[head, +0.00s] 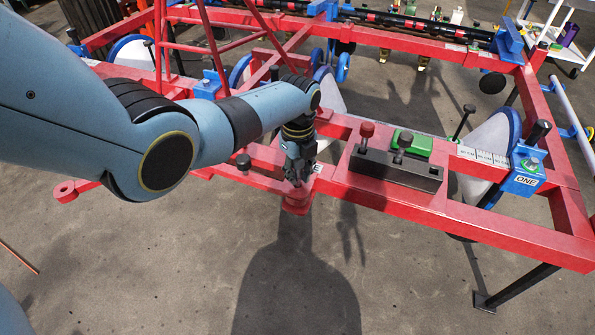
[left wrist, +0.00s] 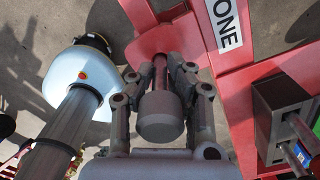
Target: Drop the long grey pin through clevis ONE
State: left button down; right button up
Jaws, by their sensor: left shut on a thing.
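My left gripper (head: 298,178) reaches down to the red clevis (head: 297,200) on the near side of the red frame. In the left wrist view the same gripper (left wrist: 160,84) is shut on the long grey pin (left wrist: 160,116). The pin's thick grey head faces the camera, between the fingers. Its narrower shaft points away toward the rounded red clevis (left wrist: 150,45), and the shaft's far end is hidden. I cannot tell how deep the pin sits in the clevis. A white label reading ONE (left wrist: 226,22) is on the red beam beside it. My right gripper is not in view.
A dark block (head: 395,170) holding a red-knobbed pin (head: 366,130) and a green piece (head: 415,144) sits on the beam right of the gripper. A blue bracket (head: 522,183), also labelled ONE, stands farther right. Bare floor (head: 400,280) lies in front of the frame.

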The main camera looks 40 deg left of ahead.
pick_arm(q)
jog(key=shift+f+b, duration=0.65)
jog(key=shift+f, duration=0.25)
jog(key=c, duration=1.2)
grip_release()
notch_tip(320, 180, up, 12)
jog(key=shift+r, duration=0.1)
